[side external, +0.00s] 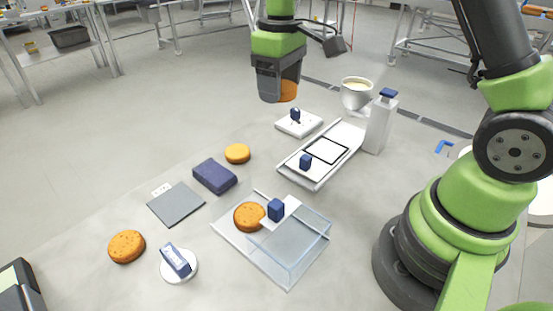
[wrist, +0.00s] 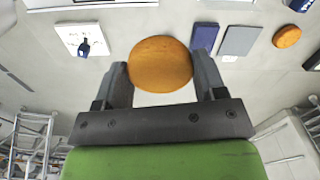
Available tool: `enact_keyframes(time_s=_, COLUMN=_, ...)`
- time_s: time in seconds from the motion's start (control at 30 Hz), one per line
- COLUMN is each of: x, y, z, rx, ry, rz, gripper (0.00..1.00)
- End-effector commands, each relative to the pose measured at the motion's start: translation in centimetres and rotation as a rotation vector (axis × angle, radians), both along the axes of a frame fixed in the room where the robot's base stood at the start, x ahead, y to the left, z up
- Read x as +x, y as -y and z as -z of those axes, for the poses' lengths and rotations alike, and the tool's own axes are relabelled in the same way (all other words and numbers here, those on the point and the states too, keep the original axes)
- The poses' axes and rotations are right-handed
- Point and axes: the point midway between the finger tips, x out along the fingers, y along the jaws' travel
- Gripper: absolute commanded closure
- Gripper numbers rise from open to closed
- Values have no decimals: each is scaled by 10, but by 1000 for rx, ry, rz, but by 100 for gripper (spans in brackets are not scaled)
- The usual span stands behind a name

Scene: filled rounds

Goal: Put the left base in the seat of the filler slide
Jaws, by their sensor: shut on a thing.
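My gripper (side external: 282,92) is shut on an orange-brown round base (side external: 288,91), held in the air above the far side of the work area. In the wrist view the base (wrist: 160,64) sits between both fingers. The slide is not clearly visible in the wrist view.
A white plate with a blue knob (side external: 296,115), a cream-filled cup (side external: 356,92) and a blue-topped dispenser (side external: 380,125) stand near the slide. Loose rounds (side external: 237,153) (side external: 126,246), a navy block (side external: 215,176) and a grey slab (side external: 175,204) lie left.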

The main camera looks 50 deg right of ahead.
Motion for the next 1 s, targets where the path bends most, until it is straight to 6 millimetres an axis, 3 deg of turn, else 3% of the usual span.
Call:
enact_keyframes(time_s=0.1, x=-20, y=-11, z=-12, rx=0, ry=2, rz=99, gripper=46)
enact_keyframes(time_s=0.23, x=-32, y=-16, z=-17, rx=0, ry=1, rz=162, gripper=46)
enact_keyframes(time_s=0.5, x=-34, y=-17, z=-18, rx=1, ry=0, rz=179, gripper=46)
enact_keyframes(time_s=0.63, x=-31, y=-31, z=-13, rx=1, ry=-3, rz=139, gripper=46)
enact_keyframes(time_s=0.77, x=-24, y=-71, z=1, rx=-2, ry=-5, rz=27, gripper=46)
enact_keyframes(time_s=0.87, x=-23, y=-118, z=18, rx=-4, ry=-4, rz=-98, gripper=46)
enact_keyframes(time_s=1.0, x=-37, y=-190, z=44, rx=-5, ry=-2, rz=-283, gripper=46)
